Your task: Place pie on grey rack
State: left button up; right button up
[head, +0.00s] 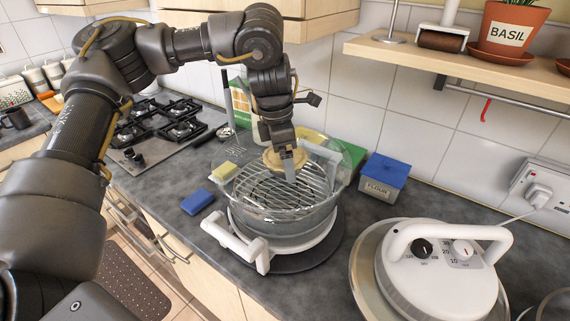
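The pie (271,159) is a small, round, tan thing above the back part of the glass bowl (246,206). My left gripper (288,166) reaches down from above and appears shut on the pie's edge, with a fingertip in front of it. The grey rack (285,197) is a round wire grid inside the bowl, below and in front of the pie. I cannot tell whether the pie touches the rack. The bowl sits in a white base with handles (262,256). My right gripper is not in view.
A white lid with dials and a handle (440,265) lies on the counter at right. A gas hob (165,128) is back left; a shelf (470,66) overhangs right.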

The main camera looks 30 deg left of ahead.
aim_at(285, 180)
pick_arm(q)
jog(key=shift+w+a+f, duration=0.2)
jog(key=shift+w+f, duration=0.15)
jog(key=shift+f, duration=0.1)
jog(key=shift+w+a+f, duration=0.2)
jog(key=shift+w+f, duration=0.1)
jog(key=shift+f, duration=0.15)
jog(key=shift+w+a+f+p, duration=0.15)
jog(key=shift+f+p, duration=0.15)
jog(key=shift+f, duration=0.65)
jog(key=shift+w+a+f+p, duration=0.15)
jog(key=shift+f+p, duration=0.15)
jog(key=shift+f, duration=0.65)
jog(key=shift+d, duration=0.15)
jog(key=shift+s, duration=0.1)
jog(key=shift+f, duration=0.15)
jog(key=o, duration=0.8)
jog(key=r, duration=0.4)
jog(key=a+r, duration=0.1)
jog(key=r, duration=0.3)
jog(key=s+r+b, duration=0.1)
jog(key=r, duration=0.3)
jog(key=shift+a+r, duration=0.1)
jog(key=shift+a, duration=0.1)
